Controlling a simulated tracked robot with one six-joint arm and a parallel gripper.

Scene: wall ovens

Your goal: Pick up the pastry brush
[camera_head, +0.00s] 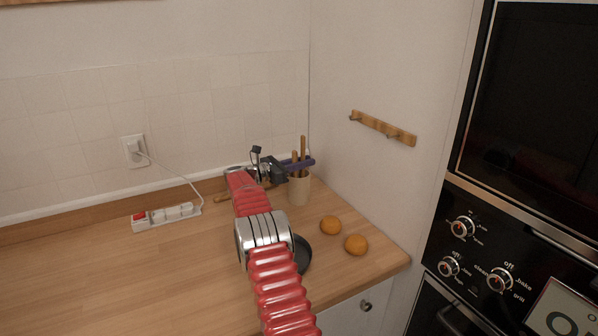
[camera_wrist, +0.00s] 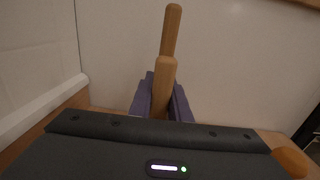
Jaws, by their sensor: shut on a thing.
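A light beige holder (camera_head: 299,189) stands at the back right of the counter with two wooden handles upright in it. The taller handle (camera_head: 303,144) also shows in the wrist view (camera_wrist: 171,32), behind a nearer, thicker handle (camera_wrist: 164,82). No bristles show, so I cannot tell which handle belongs to the pastry brush. My gripper (camera_head: 300,163) has purple fingers and is level with the handles just above the holder's rim. In the wrist view my gripper (camera_wrist: 160,103) is shut on the nearer handle. The lower ends of both handles are hidden.
Two orange fruits (camera_head: 331,225) (camera_head: 356,244) lie right of the holder. A dark round pan (camera_head: 303,254) is partly hidden by my arm. A power strip (camera_head: 167,217) lies at left. A hook rail (camera_head: 382,128) and ovens (camera_head: 510,230) are at right. The left counter is clear.

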